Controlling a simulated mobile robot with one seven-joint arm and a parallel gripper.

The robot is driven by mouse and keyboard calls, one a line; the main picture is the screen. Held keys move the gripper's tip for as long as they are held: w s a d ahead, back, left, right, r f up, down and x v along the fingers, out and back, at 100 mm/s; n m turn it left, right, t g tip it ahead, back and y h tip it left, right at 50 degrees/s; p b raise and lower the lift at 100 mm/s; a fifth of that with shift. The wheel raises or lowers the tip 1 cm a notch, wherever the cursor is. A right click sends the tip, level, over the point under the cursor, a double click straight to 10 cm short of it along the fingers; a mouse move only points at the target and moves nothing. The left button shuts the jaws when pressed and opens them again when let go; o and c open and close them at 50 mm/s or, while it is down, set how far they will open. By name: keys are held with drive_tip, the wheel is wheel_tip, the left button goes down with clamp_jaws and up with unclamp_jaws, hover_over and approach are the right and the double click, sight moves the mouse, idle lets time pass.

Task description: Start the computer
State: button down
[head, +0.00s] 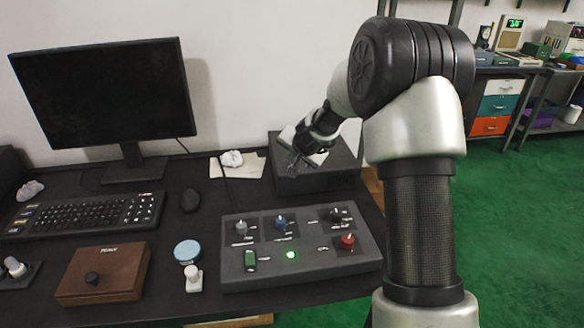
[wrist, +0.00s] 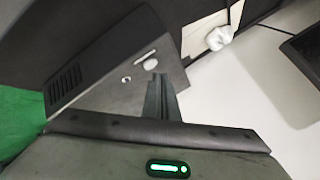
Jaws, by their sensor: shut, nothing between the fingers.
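The computer is a dark grey box (head: 345,172) at the back right of the desk, partly hidden by my arm in the head view. In the wrist view its front face (wrist: 100,75) shows vent slots at the left, a pale oval button (wrist: 150,64), a light slot above it and a small round mark beside it. My gripper (head: 293,162) is shut and empty at the left front of the box. In the wrist view its shut fingers (wrist: 160,85) point at the face just below the oval button. I cannot tell if they touch it. The monitor (head: 105,95) is black.
A control panel (head: 235,272) with knobs and a lit green button lies in front of the box. A keyboard (head: 85,215), mouse (head: 190,200) and brown box (head: 105,272) are further left. Crumpled paper (head: 231,158) lies on sheets left of the computer.

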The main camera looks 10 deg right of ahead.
drive_tip(key=shift+f, duration=0.15)
drive_tip(key=shift+f+b, duration=0.25)
drive_tip(key=shift+b, duration=0.25)
drive_tip(key=shift+f+b, duration=0.4)
idle(0.6)
drive_tip(key=shift+r, duration=0.1)
drive_tip(key=shift+r+p, duration=0.65)
drive_tip(key=shift+r, duration=0.05)
drive_tip(key=shift+r+p, duration=2.2)
drive_tip(key=shift+r, duration=0.25)
